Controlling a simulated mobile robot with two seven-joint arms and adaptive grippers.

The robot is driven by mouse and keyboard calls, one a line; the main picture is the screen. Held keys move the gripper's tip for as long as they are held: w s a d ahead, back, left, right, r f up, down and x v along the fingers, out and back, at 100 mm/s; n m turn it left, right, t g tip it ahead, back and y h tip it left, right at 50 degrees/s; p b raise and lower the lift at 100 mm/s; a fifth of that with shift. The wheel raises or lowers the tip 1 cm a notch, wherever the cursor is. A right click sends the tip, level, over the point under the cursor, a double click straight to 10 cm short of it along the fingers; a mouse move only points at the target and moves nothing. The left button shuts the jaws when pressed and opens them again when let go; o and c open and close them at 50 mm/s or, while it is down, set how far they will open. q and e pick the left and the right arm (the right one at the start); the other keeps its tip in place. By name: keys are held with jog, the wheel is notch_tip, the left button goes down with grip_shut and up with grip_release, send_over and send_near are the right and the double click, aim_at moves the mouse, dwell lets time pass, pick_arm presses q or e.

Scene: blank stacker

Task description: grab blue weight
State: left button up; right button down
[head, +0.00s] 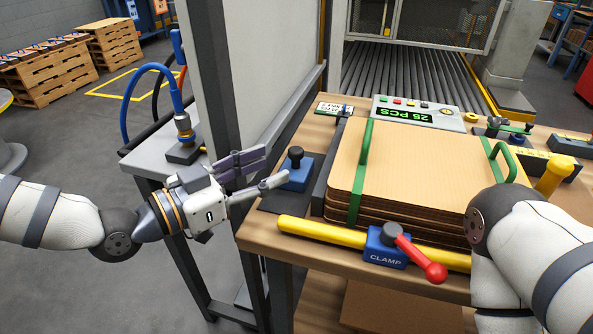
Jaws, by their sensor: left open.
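The blue weight (295,177) is a small blue block with a black knob on top. It stands upright at the left end of the wooden table, left of the cardboard stack. My left gripper (274,168) is open and empty, just left of the weight, with its fingers pointing right towards it. The lower fingertip overlaps the block's left edge in the picture; I cannot tell whether it touches. My right arm comes in at the lower right over the table's front corner; its gripper is out of view.
A stack of cardboard sheets (420,175) with green straps fills the table (258,238). A yellow bar with a blue clamp (386,247) and red-tipped lever runs along the front. A grey panel (262,75) rises behind my left gripper. A counter box (418,112) stands behind.

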aim_at(290, 153)
pick_arm(q)
jog(key=x, duration=0.5)
jog(key=shift+w+d+r, duration=0.15)
jog(key=shift+d+r, duration=0.15)
jog(key=shift+r, duration=0.05)
grip_shut()
jog(key=shift+r, duration=0.15)
